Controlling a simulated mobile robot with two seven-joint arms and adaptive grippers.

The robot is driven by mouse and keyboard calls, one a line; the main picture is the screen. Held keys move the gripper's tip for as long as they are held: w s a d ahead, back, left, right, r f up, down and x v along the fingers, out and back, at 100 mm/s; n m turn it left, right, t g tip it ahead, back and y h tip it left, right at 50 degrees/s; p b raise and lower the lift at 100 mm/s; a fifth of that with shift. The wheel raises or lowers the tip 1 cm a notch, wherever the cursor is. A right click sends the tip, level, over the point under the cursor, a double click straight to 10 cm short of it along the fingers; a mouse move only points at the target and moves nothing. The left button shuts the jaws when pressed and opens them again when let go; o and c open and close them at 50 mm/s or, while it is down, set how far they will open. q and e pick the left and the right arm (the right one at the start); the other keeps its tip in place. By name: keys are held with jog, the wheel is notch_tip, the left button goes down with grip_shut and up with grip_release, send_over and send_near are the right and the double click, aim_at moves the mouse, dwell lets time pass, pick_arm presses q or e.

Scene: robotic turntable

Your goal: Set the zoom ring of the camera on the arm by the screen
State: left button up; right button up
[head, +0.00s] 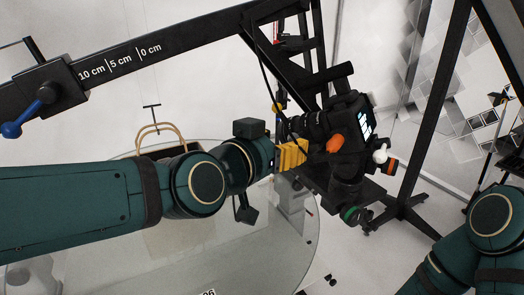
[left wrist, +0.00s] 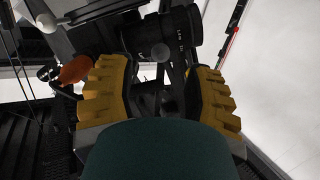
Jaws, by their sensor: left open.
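The black camera (head: 345,118) sits on the black arm, with a small lit screen (head: 367,124) on its right side. Its dark lens (head: 312,125) points left, and an orange knob (head: 334,144) is beside it. My left gripper (head: 292,155), with yellow fingers, is just below and left of the lens. In the left wrist view, the fingers of the left gripper (left wrist: 157,76) are apart with a gap between them. The lens barrel (left wrist: 182,32) with white markings is beyond the fingertips. I cannot tell which ring is the zoom ring. My right gripper is out of view.
A black beam (head: 190,35) marked in centimetres crosses the upper left, with a blue-ended lever (head: 22,125). A round glass turntable (head: 230,255) lies below. A wooden-handled bag (head: 162,140) stands behind my left arm. Black stand legs (head: 405,208) are at right.

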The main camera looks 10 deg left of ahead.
pick_arm(q)
jog(key=v, duration=0.5)
jog(key=shift+s+a, duration=0.15)
jog(key=shift+s, duration=0.1)
